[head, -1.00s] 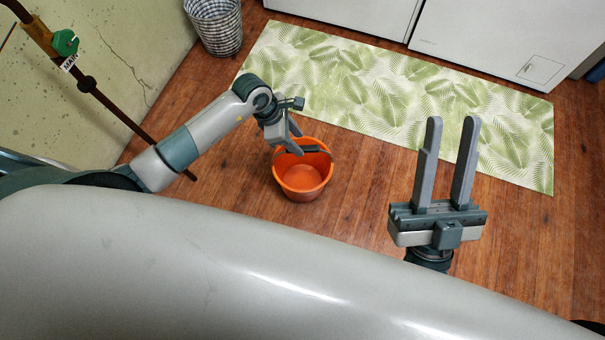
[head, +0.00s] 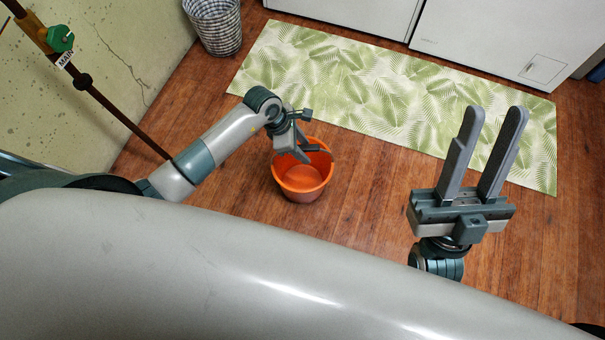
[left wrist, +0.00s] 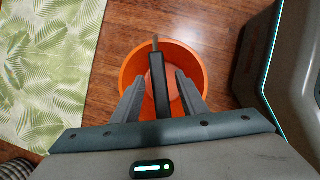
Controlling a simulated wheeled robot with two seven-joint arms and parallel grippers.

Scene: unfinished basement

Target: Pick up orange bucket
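The orange bucket (head: 303,180) stands upright on the wood floor in the head view, open at the top. It also shows below my left gripper in the left wrist view (left wrist: 196,68). My left gripper (head: 306,154) is over the bucket's upper rim, with its fingers apart. In the left wrist view, a dark bar that looks like the bucket's handle (left wrist: 158,80) runs between the two fingers (left wrist: 158,95), with a gap visible on each side. My right gripper (head: 495,112) is open and empty, to the right of the bucket and well apart from it.
A green leaf-patterned mat (head: 390,100) lies beyond the bucket. White appliances (head: 500,40) stand behind it. A checkered basket (head: 215,25) is at the back left. A rusty pipe (head: 120,115) runs along the left wall. The floor around the bucket is clear.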

